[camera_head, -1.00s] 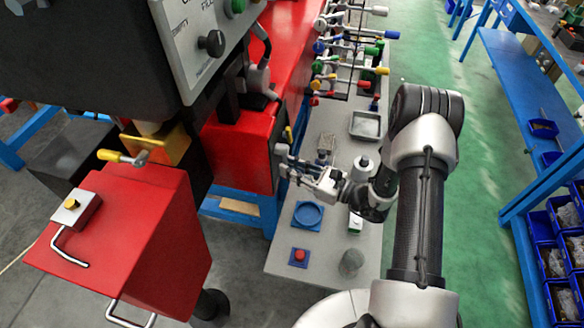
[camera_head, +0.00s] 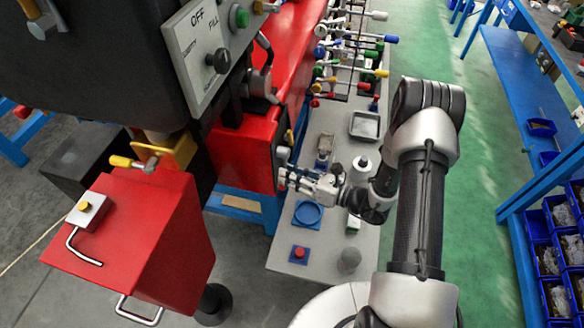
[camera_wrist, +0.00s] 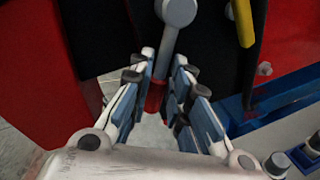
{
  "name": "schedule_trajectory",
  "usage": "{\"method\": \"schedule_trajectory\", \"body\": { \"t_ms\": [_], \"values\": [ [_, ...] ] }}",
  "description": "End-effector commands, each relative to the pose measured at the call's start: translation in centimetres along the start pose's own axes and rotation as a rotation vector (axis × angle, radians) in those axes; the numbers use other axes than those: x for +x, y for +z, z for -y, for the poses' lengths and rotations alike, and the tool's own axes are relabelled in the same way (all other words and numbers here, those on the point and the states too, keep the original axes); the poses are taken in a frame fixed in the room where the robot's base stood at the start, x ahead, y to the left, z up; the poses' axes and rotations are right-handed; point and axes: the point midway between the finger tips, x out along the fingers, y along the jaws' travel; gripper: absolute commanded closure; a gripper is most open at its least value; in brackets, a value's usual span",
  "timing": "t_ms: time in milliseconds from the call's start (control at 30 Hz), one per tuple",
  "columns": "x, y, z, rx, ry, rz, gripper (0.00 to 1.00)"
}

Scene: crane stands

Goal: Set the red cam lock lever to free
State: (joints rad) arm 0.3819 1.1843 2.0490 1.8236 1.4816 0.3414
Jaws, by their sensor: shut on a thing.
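The red cam lock lever (camera_wrist: 155,97) shows in the wrist view as a red grip on a grey arm hanging from a round grey pivot (camera_wrist: 178,10). It points down and slightly left. My gripper (camera_wrist: 163,88) has its fingers on both sides of the red grip and is shut on it; the fingers partly hide the grip. In the head view my gripper (camera_head: 283,180) is at the dark end face of the red machine's beam (camera_head: 248,150). The red grip cannot be made out there.
A yellow lever (camera_wrist: 243,22) is close to the right of the pivot. Below my gripper, a grey bench (camera_head: 325,235) carries a blue round dish (camera_head: 307,213), a red button on a blue base (camera_head: 300,253) and a grey tray (camera_head: 365,126). A rack of coloured handles stands behind.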

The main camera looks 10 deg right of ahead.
Motion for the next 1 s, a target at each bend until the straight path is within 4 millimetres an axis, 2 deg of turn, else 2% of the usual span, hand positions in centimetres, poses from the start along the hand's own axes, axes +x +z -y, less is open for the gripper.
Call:
{"method": "schedule_trajectory", "body": {
  "t_ms": [500, 1000],
  "values": [
    [-0.8, 1.4, -3.2, 0.474, 0.001, -0.130, 1.00],
    [-1.3, 3.4, -5.0, 0.896, 0.000, -0.242, 1.00]
  ]
}}
